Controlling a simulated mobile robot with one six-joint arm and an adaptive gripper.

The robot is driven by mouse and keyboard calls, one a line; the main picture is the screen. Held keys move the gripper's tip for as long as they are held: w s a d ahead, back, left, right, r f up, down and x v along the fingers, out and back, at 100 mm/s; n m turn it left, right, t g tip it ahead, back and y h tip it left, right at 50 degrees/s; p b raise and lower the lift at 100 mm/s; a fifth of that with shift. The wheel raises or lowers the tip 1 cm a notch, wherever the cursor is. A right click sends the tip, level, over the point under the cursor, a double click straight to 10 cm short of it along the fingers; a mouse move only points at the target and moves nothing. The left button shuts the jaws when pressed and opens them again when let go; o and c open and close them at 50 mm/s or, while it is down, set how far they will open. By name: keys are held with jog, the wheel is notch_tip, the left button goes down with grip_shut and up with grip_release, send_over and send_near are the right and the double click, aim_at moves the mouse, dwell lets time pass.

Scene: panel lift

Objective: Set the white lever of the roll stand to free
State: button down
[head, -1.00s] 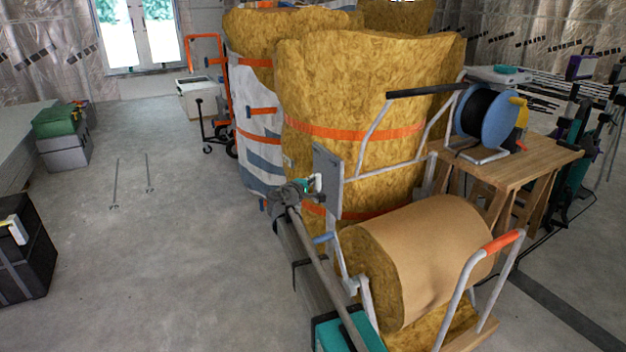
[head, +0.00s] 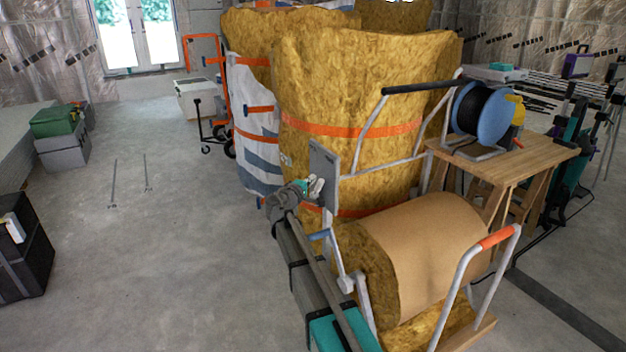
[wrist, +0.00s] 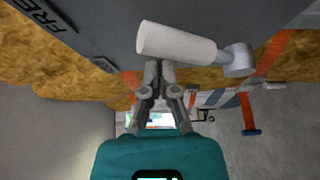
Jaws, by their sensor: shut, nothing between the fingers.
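The roll stand's grey panel (head: 324,174) stands upright beside the brown-wrapped roll (head: 425,250). The white lever (head: 316,188) shows small on its face, partly behind my gripper (head: 308,190). In the wrist view the lever (wrist: 178,43) is a thick white cylinder lying nearly level, with a narrower light-grey piece at its right end. The word FREE (wrist: 42,14) is printed at the panel's upper left, beyond the lever's left end. My gripper (wrist: 160,66) is shut and empty, its fingertips just below the lever's left half. I cannot tell whether they touch it.
Tall yellow insulation rolls (head: 360,100) stand behind the panel. The stand's frame has an orange handgrip (head: 500,237) and a black top bar (head: 425,87). A wooden bench (head: 510,163) with a blue cable reel (head: 490,115) is at right. The floor at left is mostly clear.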

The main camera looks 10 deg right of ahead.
jog(key=shift+s+d+f, duration=0.1)
jog(key=shift+s+d, duration=0.05)
jog(key=shift+s, duration=0.25)
dwell(0.3)
jog(key=shift+w+a+r+p, duration=0.35)
jog(key=shift+w+r+p, duration=0.15)
jog(key=shift+w, duration=0.2)
jog(key=shift+w+a+r+p, duration=0.4)
jog(key=shift+w+r, duration=0.1)
jog(key=shift+w, duration=0.15)
jog(key=s+a+f+b, duration=0.2)
jog(key=s+a, duration=0.4)
jog(key=a, duration=0.1)
jog(key=shift+s+a+f+b, duration=0.15)
jog(key=shift+s+f+b, duration=0.05)
jog(key=shift+f+b, duration=0.1)
